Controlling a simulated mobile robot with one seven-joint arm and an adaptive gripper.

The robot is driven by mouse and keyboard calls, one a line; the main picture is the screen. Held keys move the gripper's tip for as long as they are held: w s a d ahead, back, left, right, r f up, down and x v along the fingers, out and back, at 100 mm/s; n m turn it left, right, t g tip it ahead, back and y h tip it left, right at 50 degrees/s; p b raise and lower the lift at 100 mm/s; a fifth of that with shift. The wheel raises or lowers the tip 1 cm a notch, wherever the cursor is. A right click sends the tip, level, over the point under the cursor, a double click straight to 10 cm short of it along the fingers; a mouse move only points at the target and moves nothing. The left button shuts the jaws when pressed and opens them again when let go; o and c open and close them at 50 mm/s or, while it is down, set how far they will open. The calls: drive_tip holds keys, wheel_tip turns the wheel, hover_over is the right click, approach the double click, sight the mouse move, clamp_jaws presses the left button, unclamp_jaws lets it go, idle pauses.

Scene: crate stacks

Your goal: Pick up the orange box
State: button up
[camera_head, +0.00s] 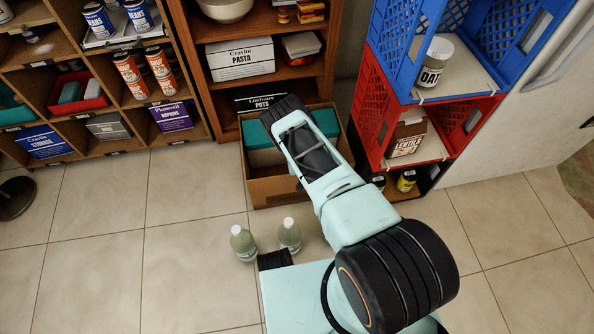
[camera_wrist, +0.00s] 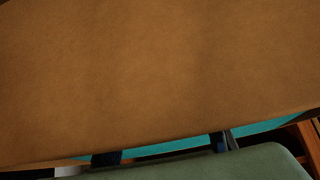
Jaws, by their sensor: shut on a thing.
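A broad plain orange-brown face (camera_wrist: 160,70), which I take for the orange box, fills most of the wrist view. Its lower edge runs on a slant just above my dark fingers. My gripper (camera_wrist: 165,149) is shut on it, though the contact itself is mostly hidden. In the head view my arm reaches over an open cardboard box (camera_head: 285,193) on the floor and hides my fingertips and the held thing. Teal-topped things (camera_head: 262,133) sit in that cardboard box; teal also shows in the wrist view beyond the face's edge.
A wooden shelf (camera_head: 265,85) stands behind the cardboard box, with another shelf unit (camera_head: 85,152) to the left. Blue and red crates (camera_head: 373,140) are stacked close on the right. Two bottles (camera_head: 243,243) (camera_head: 289,235) stand on the floor in front.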

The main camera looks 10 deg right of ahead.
clamp_jaws()
drive_tip(key=shift+r, duration=0.1)
